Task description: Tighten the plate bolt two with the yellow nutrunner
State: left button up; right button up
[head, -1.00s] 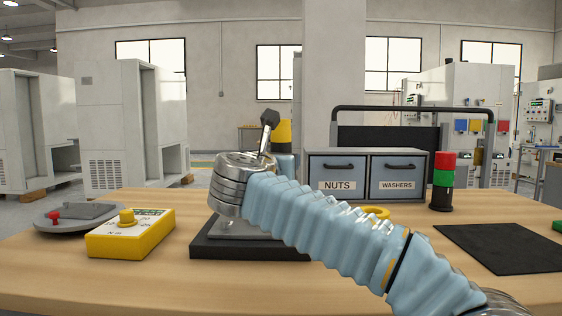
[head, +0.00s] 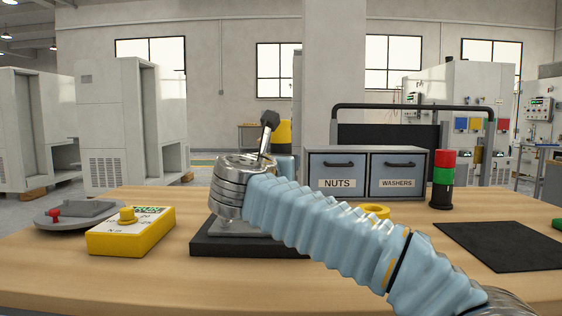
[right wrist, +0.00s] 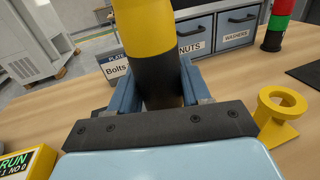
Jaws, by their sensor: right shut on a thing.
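The yellow nutrunner (right wrist: 145,28) stands upright between the blue fingers of my right gripper (right wrist: 160,80), shut on its black lower part. Its yellow top (head: 283,132) also shows behind my right wrist in the head view. The grey plate (head: 240,231) lies on a black base (head: 250,247), mostly covered by my right arm. The plate bolts and the nutrunner's tip are hidden, so I cannot tell whether the tip sits on a bolt. My left gripper is out of view.
A yellow control box (head: 130,240) with a knob and display stands left of the base; its display reads RUN in the wrist view. A yellow ring holder (right wrist: 280,115) is at right. Behind are NUTS and WASHERS drawers (head: 367,173), a signal light (head: 443,180) and a black mat (head: 500,247).

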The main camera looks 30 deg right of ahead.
aim_at(279, 130)
jog(key=shift+f+p, duration=0.25)
jog(key=shift+p, duration=0.55)
dwell(1.2)
jog(key=shift+r, duration=0.15)
notch_tip(279, 130, up, 3)
jog(key=p, duration=0.3)
jog(key=shift+f, duration=0.2)
jog(key=shift+r, duration=2.1)
